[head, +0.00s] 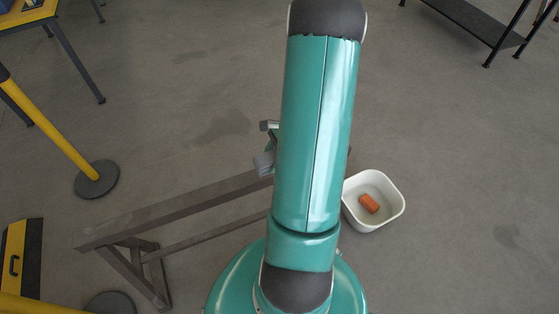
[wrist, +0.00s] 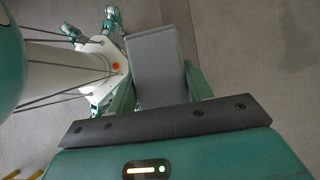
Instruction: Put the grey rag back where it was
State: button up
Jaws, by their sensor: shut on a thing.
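The grey rag (wrist: 155,62) shows in the wrist view as a flat, smooth grey piece between the two green fingers of my gripper (wrist: 160,88). My gripper is shut on it, and the rag reaches out past the fingers. In the head view my arm hides most of the gripper; a small grey part (head: 264,162), which looks like the rag, shows just left of the arm. It appears over or beside the far part of the long beam of a grey-brown trestle (head: 185,207). I cannot tell whether it touches the beam.
A white bin (head: 390,214) with an orange block (head: 369,203) in it stands on the floor right of my arm. A yellow post with a round dark base (head: 97,179) stands at left. A yellow table (head: 28,18) and a black shelf (head: 470,22) are at the back. Open floor lies between.

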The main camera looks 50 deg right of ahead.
jog(key=d+f, duration=0.1)
jog(key=f, duration=0.1)
jog(key=w+d+f, duration=0.1)
jog(key=d+f, duration=0.3)
jog(key=shift+w+d, duration=0.2)
jog(key=shift+w, duration=0.1)
jog(key=shift+d+f, duration=0.15)
jog(key=shift+f, duration=1.55)
jog(key=shift+f, duration=0.1)
jog(key=o, duration=1)
